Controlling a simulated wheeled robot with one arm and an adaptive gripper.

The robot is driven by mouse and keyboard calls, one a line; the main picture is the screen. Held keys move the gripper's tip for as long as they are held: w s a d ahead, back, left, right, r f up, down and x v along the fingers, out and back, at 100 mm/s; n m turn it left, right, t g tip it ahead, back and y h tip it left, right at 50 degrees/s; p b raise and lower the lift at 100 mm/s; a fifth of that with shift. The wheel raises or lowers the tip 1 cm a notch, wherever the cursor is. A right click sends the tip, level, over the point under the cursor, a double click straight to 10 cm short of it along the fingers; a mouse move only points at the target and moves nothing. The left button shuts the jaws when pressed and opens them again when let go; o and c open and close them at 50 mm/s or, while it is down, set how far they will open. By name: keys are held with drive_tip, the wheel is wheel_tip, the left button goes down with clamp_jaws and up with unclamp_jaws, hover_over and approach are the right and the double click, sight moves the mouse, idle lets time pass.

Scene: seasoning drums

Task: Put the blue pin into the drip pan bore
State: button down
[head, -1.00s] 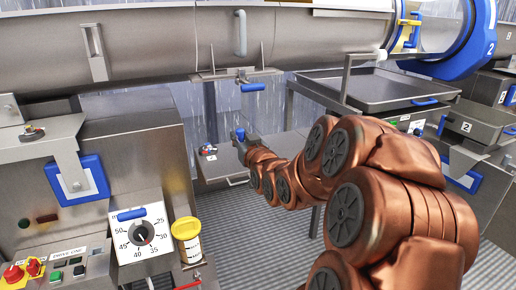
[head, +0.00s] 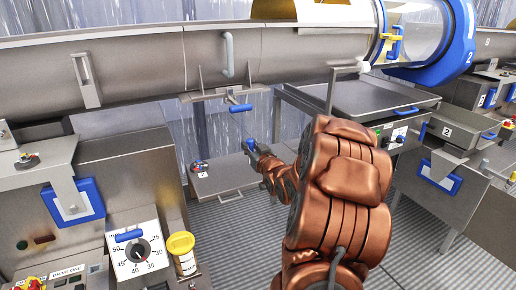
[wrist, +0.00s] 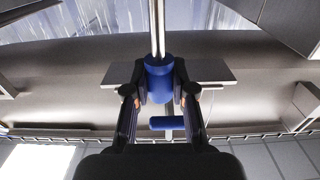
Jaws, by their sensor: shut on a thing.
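My gripper (wrist: 160,92) is shut on the blue pin (wrist: 159,68), with one dark finger on each side of its blue head. The pin's bare metal shank runs away to the top of the wrist view. In the head view the pin's blue end (head: 250,144) shows at the tip of my arm, below the drum. A flat grey tray marked 1 (head: 228,180), perhaps the drip pan, lies left of and below my gripper. I cannot make out a bore in either view.
A steel bracket (head: 222,93) with a blue T-handle (head: 240,108) hangs under the long drum (head: 140,65), above my gripper; the handle also shows in the wrist view (wrist: 168,123). A control cabinet (head: 125,175) stands left. Another tray (head: 365,97) is at right.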

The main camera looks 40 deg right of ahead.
drive_tip(key=shift+w+d+f+p, duration=0.2)
drive_tip(key=shift+d+f+p, duration=0.05)
drive_tip(key=shift+d+f, duration=0.5)
drive_tip(key=shift+w+d+f+p, duration=0.2)
drive_tip(key=shift+d+f, duration=0.3)
drive_tip(key=shift+d, duration=0.3)
drive_tip(key=shift+w+d+f+p, duration=0.15)
drive_tip(key=shift+d+f+p, duration=0.1)
drive_tip(key=shift+d+f, duration=0.5)
drive_tip(key=shift+r, duration=0.1)
drive_tip(key=c, duration=1)
unclamp_jaws()
